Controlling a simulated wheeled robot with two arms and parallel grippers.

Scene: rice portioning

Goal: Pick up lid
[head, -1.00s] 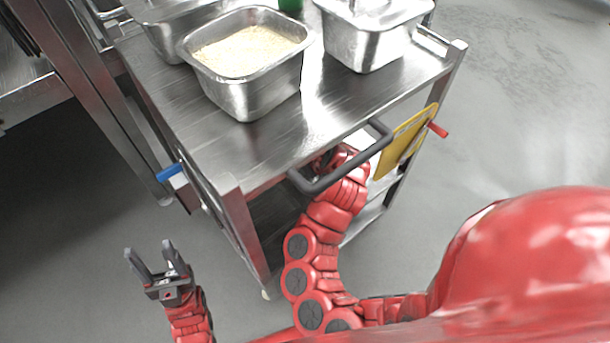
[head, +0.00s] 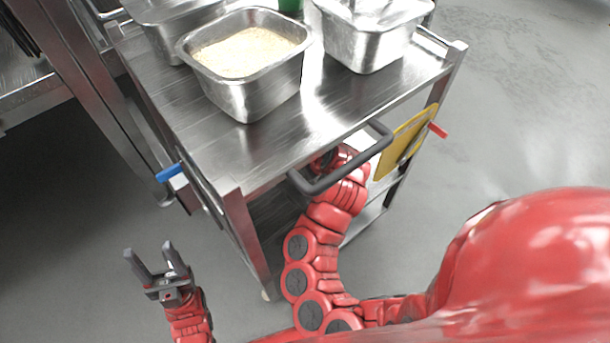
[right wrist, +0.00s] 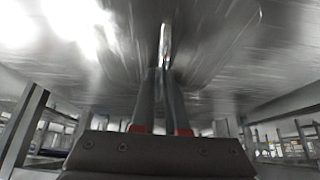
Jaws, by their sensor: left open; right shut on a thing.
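In the right wrist view, a shiny metal lid (right wrist: 215,50) with a rounded edge fills much of the upper middle. My right gripper (right wrist: 165,72) is shut on a thin upright piece at its middle, which looks like its handle. In the head view my right arm reaches under the cart's top behind the dark handle bar, so that gripper and the lid are hidden there. My left gripper (head: 149,252) is open and empty, low at the left over the floor, apart from the cart.
The steel cart (head: 290,135) carries an open pan of rice (head: 247,100), a steel container (head: 370,45) at right and another pan (head: 165,40) at left. A dark handle bar (head: 345,165) juts out over my right arm. A yellow board (head: 400,142) hangs on the cart's side.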

